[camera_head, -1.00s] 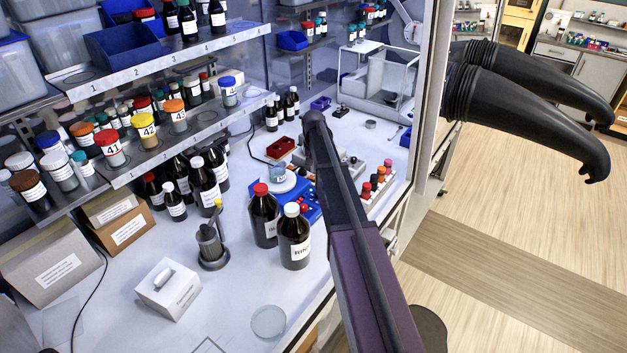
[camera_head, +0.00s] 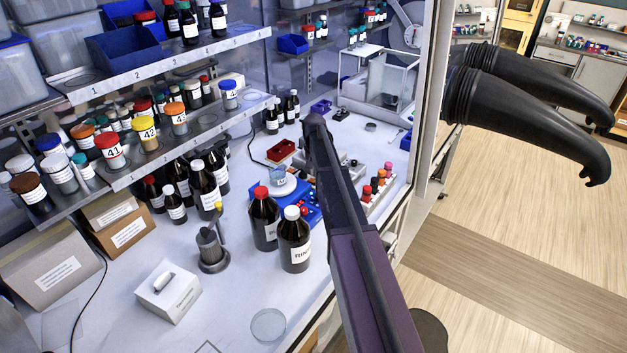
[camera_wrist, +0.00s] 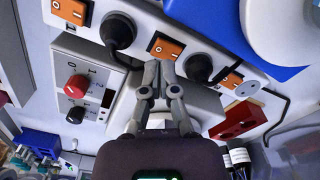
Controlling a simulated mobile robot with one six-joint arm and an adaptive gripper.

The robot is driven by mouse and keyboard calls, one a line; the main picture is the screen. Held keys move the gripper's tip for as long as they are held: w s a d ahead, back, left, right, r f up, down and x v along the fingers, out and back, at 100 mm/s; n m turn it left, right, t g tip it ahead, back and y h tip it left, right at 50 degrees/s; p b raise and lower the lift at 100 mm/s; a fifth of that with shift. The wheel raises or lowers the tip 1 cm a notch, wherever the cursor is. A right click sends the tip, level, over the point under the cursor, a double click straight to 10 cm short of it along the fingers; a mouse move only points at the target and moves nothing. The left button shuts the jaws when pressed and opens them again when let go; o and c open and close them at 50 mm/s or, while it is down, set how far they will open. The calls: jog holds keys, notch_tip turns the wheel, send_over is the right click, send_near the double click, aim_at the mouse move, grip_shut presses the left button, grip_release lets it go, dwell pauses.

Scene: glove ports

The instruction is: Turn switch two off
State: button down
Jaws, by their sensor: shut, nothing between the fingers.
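In the wrist view a white power strip (camera_wrist: 215,52) runs diagonally, with orange rocker switches and black plugs. One switch (camera_wrist: 70,9) is at upper left, a middle switch (camera_wrist: 163,46) is near the centre, and another switch (camera_wrist: 231,80) is at right. I cannot read their numbers clearly; the middle one would be second in the visible row. My gripper (camera_wrist: 158,68) is shut and empty, its fingertips just below the middle switch in the picture. I cannot tell whether they touch it. In the head view my arm hides the gripper and most of the strip.
Black plugs (camera_wrist: 118,31) and (camera_wrist: 198,68) stand up on either side of the fingers. A box with red and black knobs (camera_wrist: 76,86) is at left, a red tray (camera_wrist: 238,119) at right. Brown bottles (camera_head: 294,240) stand left of my arm.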

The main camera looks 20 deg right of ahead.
aim_at(314, 180)
jog(key=shift+f+b, duration=1.35)
jog(key=shift+b, duration=0.05)
dwell(1.8)
jog(key=shift+r, duration=0.2)
jog(key=shift+r+p, duration=3.35)
jog(key=shift+p, duration=0.2)
jog(key=shift+r, duration=0.1)
